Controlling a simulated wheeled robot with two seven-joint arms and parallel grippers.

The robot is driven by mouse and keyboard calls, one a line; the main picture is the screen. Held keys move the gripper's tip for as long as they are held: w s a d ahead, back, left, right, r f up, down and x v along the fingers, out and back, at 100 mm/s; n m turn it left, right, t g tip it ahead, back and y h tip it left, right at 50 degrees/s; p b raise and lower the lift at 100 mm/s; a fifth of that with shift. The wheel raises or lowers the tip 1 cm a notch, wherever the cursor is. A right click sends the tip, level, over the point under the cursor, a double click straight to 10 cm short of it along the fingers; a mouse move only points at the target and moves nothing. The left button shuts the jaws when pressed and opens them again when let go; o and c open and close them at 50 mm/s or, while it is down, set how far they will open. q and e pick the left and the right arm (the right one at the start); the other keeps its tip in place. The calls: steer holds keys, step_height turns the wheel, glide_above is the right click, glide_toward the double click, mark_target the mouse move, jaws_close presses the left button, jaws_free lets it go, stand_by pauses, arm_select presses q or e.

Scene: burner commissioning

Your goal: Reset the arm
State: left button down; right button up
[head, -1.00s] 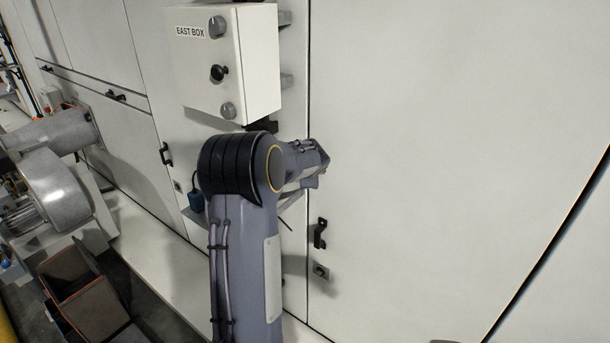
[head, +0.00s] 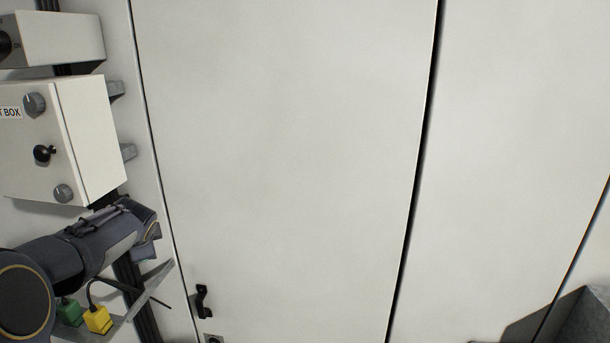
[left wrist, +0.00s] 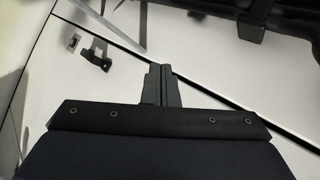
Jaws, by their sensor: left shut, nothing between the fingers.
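My left arm comes in from the left edge in the head view, in front of and just below the white control box (head: 70,140). Its gripper cannot be made out clearly there. In the left wrist view my left gripper (left wrist: 160,72) shows with its two dark fingers together and nothing between them. A black door handle (left wrist: 95,57) on a white panel lies beyond the fingers, apart from them. My right gripper is in neither view.
White cabinet doors (head: 290,150) fill most of the head view. A black handle (head: 203,299) is on one door. A green block (head: 69,312) and a yellow block (head: 98,319) sit on a small shelf beside my arm. A grey bin (head: 585,315) is at lower right.

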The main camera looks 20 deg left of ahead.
arm_select(q)
steer(key=s+d+f+n+h, duration=0.2)
steer(key=s+d, duration=0.5)
steer(key=d, duration=0.5)
steer(key=s+d+f+n+h, duration=0.2)
steer(key=s+d+n+h, duration=0.2)
steer(key=d, duration=0.9)
steer(key=s+d+f+n+h, duration=0.2)
steer(key=s+d+h, duration=0.3)
steer(key=s+d, duration=0.6)
steer(key=shift+d+f+n, duration=0.25)
steer(key=shift+d+n, duration=0.65)
